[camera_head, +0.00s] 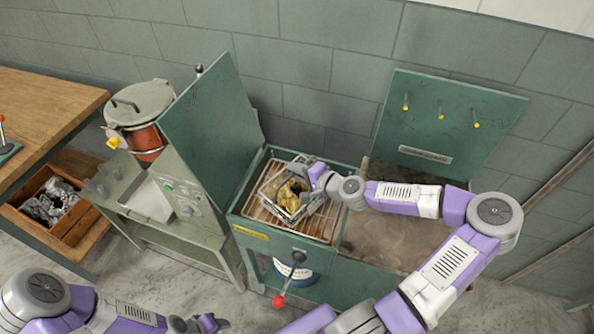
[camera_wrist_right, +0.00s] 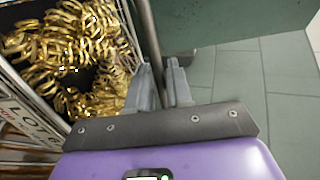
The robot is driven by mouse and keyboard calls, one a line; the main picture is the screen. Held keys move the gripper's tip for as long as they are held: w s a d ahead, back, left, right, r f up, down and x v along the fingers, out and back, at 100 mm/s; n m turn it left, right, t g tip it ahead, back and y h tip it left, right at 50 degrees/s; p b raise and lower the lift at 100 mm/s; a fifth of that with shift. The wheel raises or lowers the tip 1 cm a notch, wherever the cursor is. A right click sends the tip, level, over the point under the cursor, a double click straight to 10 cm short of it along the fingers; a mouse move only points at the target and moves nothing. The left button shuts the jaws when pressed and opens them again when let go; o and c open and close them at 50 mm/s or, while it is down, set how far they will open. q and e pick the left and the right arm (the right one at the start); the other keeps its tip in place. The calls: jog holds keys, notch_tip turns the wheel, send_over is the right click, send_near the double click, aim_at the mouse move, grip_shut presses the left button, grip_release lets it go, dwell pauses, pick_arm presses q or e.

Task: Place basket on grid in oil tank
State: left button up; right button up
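The wire basket (camera_head: 282,212) holds golden metal coils (camera_head: 290,193) and is inside the open green oil tank (camera_head: 247,222), over the slatted grid (camera_head: 318,226). I cannot tell whether its base touches the grid. My right gripper (camera_head: 318,176) is at the basket's upper right side. In the right wrist view, the fingers (camera_wrist_right: 160,88) close around a thin grey bar beside the basket (camera_wrist_right: 25,108), which seems to be its handle. The coils fill the upper left there. My left gripper (camera_head: 207,323) is low in the head view, far from the tank, and its fingers are too small to read.
The tank's lid (camera_head: 212,125) stands raised on the left. A red-knobbed lever (camera_head: 280,300) sticks out in front. To the right is an open bin with a raised green panel (camera_head: 450,125) bearing hooks. A control cabinet (camera_head: 175,205) and a red lidded pot (camera_head: 145,138) stand left.

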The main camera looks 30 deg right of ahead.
jog(key=o, duration=0.3)
jog(key=shift+r, duration=0.1)
jog(key=shift+s+r, duration=0.1)
jog(key=p+v, duration=0.3)
jog(key=v, duration=0.8)
jog(key=shift+s+r+p, duration=0.1)
jog(key=shift+s+p, duration=0.25)
jog(key=shift+p, duration=0.05)
